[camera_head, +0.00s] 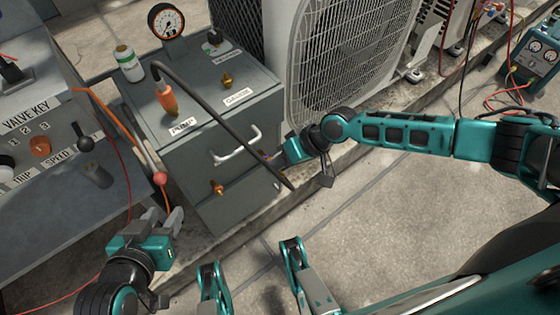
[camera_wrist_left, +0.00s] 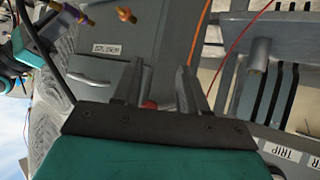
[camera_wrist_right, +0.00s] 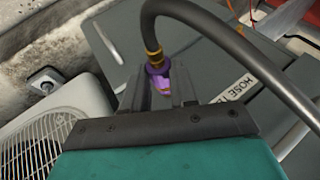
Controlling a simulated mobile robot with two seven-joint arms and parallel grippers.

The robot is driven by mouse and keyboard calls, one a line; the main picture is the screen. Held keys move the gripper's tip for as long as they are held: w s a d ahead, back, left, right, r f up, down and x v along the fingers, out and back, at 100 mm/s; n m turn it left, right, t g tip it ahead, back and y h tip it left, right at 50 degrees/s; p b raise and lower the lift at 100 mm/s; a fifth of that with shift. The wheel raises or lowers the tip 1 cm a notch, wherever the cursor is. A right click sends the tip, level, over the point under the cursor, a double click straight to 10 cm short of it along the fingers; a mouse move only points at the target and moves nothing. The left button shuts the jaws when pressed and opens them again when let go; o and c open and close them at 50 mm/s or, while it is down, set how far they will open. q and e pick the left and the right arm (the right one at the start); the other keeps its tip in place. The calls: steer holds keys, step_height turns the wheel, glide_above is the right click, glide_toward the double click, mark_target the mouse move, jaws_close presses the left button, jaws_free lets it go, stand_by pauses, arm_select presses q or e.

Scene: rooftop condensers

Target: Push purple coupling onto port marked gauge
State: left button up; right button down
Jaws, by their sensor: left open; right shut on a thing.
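The purple coupling (camera_wrist_right: 158,76), on the end of a dark hose, sits between the fingers of my right gripper (camera_wrist_right: 160,92), which is shut on it. In the head view, that gripper (camera_head: 277,156) is at the right of the grey box's front, with a little purple showing. The port marked GAUGE (camera_head: 227,80) is a bare brass fitting on the box top, up and left of the coupling and apart from it. An orange coupling (camera_head: 166,97) stands by the PUMP label. My left gripper (camera_head: 163,219) is open and empty, low left of the box.
The dark hose (camera_head: 215,120) arches across the box (camera_head: 190,150). A white handle (camera_head: 237,153) and another brass fitting (camera_head: 217,188) are on the box front. A condenser with a fan grille (camera_head: 345,65) stands behind right. A control panel (camera_head: 50,130) is left, a red-ball lever (camera_head: 160,178) beside it.

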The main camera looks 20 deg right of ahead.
mark_target(284, 177)
steer(key=shift+s+d, duration=0.1)
steer(key=shift+s, duration=0.15)
steer(key=shift+s+d+r+p, duration=0.1)
steer(key=shift+s+d+p, duration=0.2)
steer(key=shift+s+p, duration=0.45)
steer(key=shift+s+d+p, duration=0.2)
steer(key=shift+s+p, duration=0.15)
steer(key=shift+s, duration=0.3)
steer(key=shift+s+d+p, duration=0.2)
steer(key=shift+s+p, duration=0.1)
steer(key=shift+s, duration=0.25)
